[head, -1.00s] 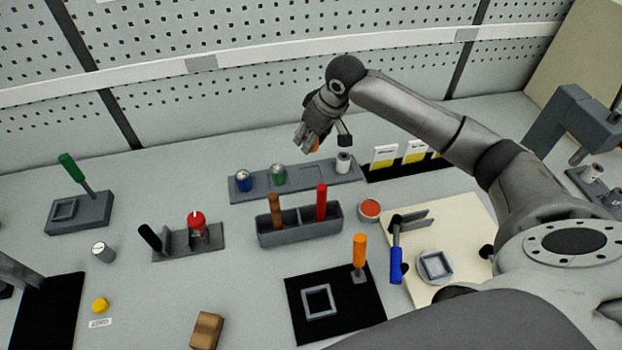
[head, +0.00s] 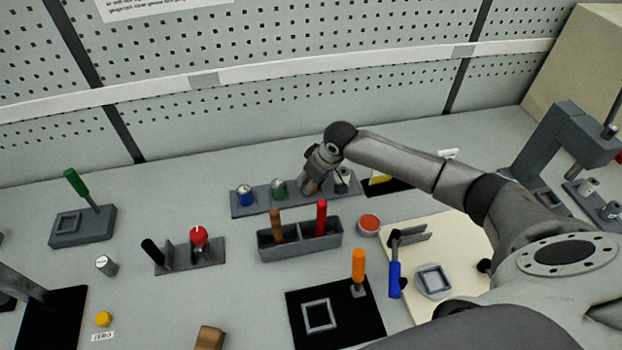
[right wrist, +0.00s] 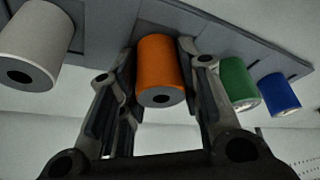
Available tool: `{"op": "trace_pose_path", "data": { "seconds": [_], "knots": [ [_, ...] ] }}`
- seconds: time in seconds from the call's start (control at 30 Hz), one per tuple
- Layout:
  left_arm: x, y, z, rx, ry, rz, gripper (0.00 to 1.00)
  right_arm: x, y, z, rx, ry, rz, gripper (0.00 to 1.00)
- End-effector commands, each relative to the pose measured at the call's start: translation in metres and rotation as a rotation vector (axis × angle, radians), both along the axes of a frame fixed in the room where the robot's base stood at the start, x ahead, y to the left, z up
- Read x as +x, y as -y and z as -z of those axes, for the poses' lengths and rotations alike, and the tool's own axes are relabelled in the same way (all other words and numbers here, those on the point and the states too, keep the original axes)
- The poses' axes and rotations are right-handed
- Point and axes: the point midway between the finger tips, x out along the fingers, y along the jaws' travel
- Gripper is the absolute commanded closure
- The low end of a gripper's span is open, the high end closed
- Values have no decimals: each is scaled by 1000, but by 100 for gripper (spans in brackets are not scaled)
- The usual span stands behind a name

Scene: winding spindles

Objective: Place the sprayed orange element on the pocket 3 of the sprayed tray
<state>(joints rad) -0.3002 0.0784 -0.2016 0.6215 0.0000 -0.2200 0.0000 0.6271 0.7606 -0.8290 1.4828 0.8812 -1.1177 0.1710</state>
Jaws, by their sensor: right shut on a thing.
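The sprayed tray (head: 257,209) is a long grey strip at the back middle of the bench. A blue element (head: 244,195) and a green element (head: 278,188) stand at its left, and a white one (head: 343,178) at its right end. My right gripper (head: 318,182) is over the gap between green and white, shut on the orange element (right wrist: 160,68). In the right wrist view the orange element is upright between the fingers, in line with the others. Whether it touches the pocket floor is hidden. My left gripper is not in view.
A grey two-part bin (head: 300,242) with brown and red handles stands just in front of the tray. A red-topped round tin (head: 369,224) is to its right. A grey press-like fixture (head: 565,150) stands far right. Bare bench lies left of the tray.

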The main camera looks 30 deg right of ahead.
Motion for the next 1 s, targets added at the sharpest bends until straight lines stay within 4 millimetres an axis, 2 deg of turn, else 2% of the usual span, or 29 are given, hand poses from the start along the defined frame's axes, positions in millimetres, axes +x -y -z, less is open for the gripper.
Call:
{"op": "trace_pose_path", "data": {
  "seconds": [0.17, 0.2, 0.33, 0.73, 0.87, 1.0],
  "knots": [
    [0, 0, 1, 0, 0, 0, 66, 0, 0, 3, 0, 0, 1, 92],
    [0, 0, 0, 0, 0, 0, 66, 0, 0, 2, 0, 0, 1, 62],
    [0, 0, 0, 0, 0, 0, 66, 0, 0, 2, 0, 0, 0, 46],
    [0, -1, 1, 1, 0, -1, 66, 0, 0, -3, 0, 1, 0, 46],
    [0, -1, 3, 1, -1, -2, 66, -6, 3, -16, 1, 2, 0, 46],
    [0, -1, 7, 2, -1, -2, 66, -15, 6, -40, 0, 4, -1, 46]
  ]
}}
